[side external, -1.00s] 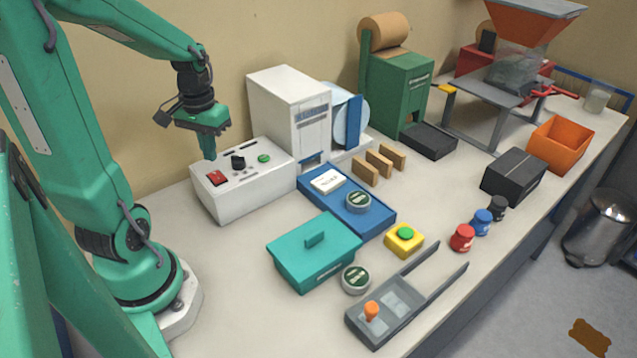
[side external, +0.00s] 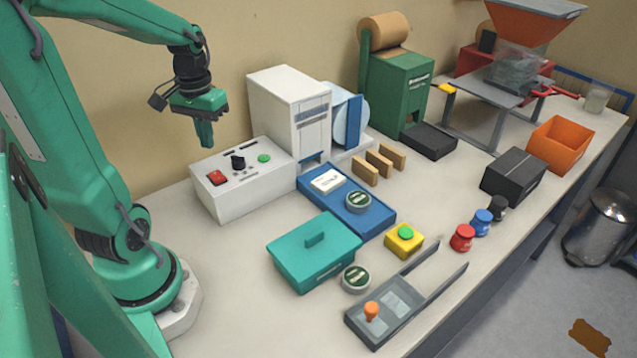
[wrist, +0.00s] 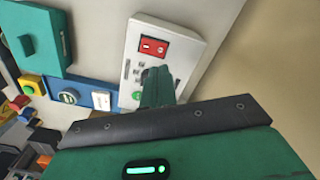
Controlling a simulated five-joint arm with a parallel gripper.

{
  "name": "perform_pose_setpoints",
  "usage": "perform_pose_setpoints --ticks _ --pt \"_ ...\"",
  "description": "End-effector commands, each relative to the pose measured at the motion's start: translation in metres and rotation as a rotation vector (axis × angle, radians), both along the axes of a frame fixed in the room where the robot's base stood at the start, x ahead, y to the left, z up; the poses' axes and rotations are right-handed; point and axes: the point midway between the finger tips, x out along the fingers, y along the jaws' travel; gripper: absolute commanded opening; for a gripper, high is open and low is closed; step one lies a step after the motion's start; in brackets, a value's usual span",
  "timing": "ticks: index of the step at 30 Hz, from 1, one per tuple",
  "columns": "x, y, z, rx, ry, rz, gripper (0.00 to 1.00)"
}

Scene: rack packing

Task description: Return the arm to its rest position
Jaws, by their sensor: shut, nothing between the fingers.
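My gripper (side external: 205,144) is green and shut with nothing in it. In the side external view it hangs pointing down, in the air above the back edge of a white control box (side external: 245,180). The box carries a red switch, a black knob and a green button. In the wrist view my gripper (wrist: 158,82) shows in front of the control box (wrist: 185,48), covering part of its panel. The fingers look apart from the box.
A white machine (side external: 290,110) stands just right of the control box. In front are a blue tray (side external: 375,221) with a tin and white block, a teal lidded box (side external: 315,255), a yellow button box (side external: 404,242) and a grey tray (side external: 360,328). The wall is close behind.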

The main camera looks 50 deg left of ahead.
Motion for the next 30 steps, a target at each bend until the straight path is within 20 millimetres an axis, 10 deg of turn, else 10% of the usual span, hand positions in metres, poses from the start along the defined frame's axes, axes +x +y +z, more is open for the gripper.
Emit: perform_pose_setpoints --ticks 8,30 --pt "0.008 -0.020 0.012 0.033 -0.048 -0.062 0.00" --pt "0.003 -0.161 0.071 0.131 -0.444 -0.481 0.00"
